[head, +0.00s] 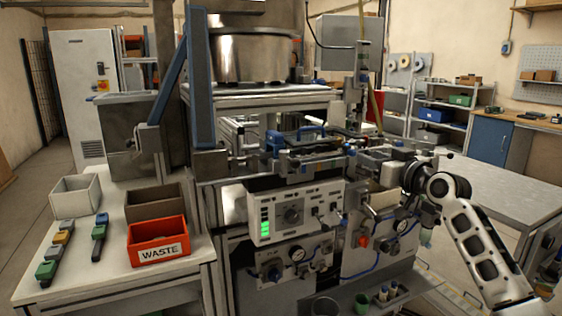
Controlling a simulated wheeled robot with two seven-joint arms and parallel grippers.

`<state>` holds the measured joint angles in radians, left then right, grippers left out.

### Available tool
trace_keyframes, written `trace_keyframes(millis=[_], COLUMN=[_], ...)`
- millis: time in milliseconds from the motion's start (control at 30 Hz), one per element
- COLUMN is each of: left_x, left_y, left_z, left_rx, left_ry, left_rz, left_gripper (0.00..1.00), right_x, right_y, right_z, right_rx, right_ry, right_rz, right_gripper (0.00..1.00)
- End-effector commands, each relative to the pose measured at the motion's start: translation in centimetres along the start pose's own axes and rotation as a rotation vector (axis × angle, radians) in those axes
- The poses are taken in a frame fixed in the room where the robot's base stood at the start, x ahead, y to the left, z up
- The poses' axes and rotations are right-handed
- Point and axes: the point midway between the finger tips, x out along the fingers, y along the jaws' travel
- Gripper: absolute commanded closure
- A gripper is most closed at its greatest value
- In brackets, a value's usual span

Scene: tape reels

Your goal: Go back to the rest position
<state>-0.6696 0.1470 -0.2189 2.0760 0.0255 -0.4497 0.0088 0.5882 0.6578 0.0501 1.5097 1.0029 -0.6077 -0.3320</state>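My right arm comes in from the lower right. Its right gripper (398,172) is at the right end of the machine (283,218), close to the feeder parts at mid height. The gripper is small and dark against the machine, so its fingers and anything between them cannot be made out. I cannot tell whether it touches the machine. My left gripper and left arm are not in view.
A white table (100,285) at left holds a grey bin (76,197), a brown bin (155,203), a red WASTE bin (158,243) and several coloured tools (56,250). A mostly bare grey table (500,186) stands at right. Shelves (440,104) stand behind.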

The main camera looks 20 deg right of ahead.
Motion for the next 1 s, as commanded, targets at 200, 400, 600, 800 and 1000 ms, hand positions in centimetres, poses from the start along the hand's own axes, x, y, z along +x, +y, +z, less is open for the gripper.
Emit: trace_keyframes(millis=[200, 400, 600, 800, 1000], left_x=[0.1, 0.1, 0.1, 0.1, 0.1], left_y=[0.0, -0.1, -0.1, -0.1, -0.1], left_z=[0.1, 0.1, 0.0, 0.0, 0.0], left_rx=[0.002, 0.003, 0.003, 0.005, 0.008], left_ry=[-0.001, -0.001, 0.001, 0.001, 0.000], left_rz=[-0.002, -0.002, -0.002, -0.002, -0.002], left_gripper=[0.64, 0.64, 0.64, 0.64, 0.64], right_x=[0.0, -2.4, -8.8, -18.5, -26.8], right_y=[-1.9, -8.3, -16.1, -24.2, -29.7], right_z=[3.8, 16.0, 27.5, 35.4, 38.0], right_rx=[-0.009, -0.039, -0.053, -0.032, 0.001], right_ry=[-0.054, -0.218, -0.376, -0.511, -0.600], right_rz=[-0.013, -0.051, -0.098, -0.137, -0.140], right_gripper=[0.64, 0.64, 0.64, 0.64, 0.64])
